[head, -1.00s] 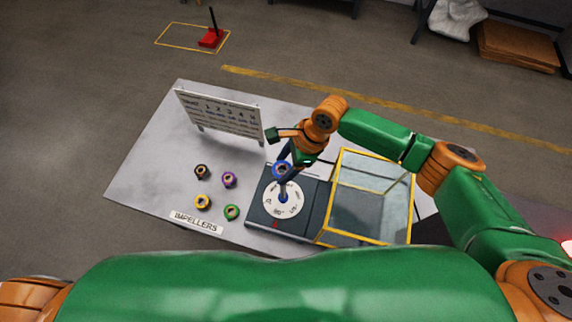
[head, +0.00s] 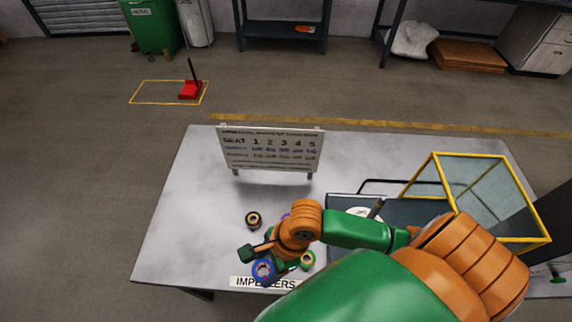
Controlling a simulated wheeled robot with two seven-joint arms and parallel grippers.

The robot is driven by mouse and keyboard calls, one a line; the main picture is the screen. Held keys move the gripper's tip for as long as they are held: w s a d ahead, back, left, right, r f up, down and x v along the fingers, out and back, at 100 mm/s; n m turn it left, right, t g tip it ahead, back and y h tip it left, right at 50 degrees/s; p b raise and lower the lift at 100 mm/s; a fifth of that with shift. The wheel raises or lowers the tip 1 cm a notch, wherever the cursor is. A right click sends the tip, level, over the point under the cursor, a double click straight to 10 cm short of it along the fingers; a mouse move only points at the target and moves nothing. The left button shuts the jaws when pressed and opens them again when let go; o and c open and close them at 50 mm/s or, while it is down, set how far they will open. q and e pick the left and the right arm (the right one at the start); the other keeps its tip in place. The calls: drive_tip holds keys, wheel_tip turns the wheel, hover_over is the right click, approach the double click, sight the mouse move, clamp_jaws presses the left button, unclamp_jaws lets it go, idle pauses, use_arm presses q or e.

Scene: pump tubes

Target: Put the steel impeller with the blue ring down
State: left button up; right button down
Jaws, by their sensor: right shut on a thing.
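The steel impeller with the blue ring (head: 263,271) is in my right gripper (head: 257,262), over the front of the grey table (head: 185,240). It is just above or touching the tabletop; I cannot tell which. The IMPELLERS label (head: 255,283) lies right beside it, at the table's front edge. The green-ringed impeller (head: 307,261) is to its right and the dark-ringed impeller (head: 253,219) is behind it. A sliver of the purple impeller (head: 286,216) shows behind my arm. The yellow impeller is hidden. My left gripper is out of view.
A white board headed SEAT (head: 270,150) stands at the back of the table. The dark pump unit, with its white dial (head: 362,211) partly covered by my arm, is at right. A yellow-framed clear guard (head: 468,155) stands beside it. The left of the table is clear.

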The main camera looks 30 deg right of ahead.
drive_tip(key=shift+w+d+f, duration=0.1)
drive_tip(key=shift+w+f, duration=0.3)
drive_tip(key=shift+w, duration=0.35)
drive_tip(key=w+a+f+b, duration=0.2)
drive_tip(key=w+f, duration=0.1)
drive_tip(key=w, duration=0.2)
drive_tip(key=b, duration=0.3)
hover_over(228, 256)
drive_tip(key=d, duration=0.2)
drive_tip(key=f, duration=0.6)
drive_tip(key=shift+s+a, duration=0.15)
drive_tip(key=shift+a, duration=0.05)
wheel_tip(228, 256, down, 3)
drive_tip(key=shift+f+b, duration=0.1)
drive_tip(key=shift+b, duration=0.6)
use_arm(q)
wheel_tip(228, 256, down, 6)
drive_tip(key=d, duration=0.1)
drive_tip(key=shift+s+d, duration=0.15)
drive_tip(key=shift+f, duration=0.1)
use_arm(e)
drive_tip(key=shift+c, duration=0.6)
unclamp_jaws()
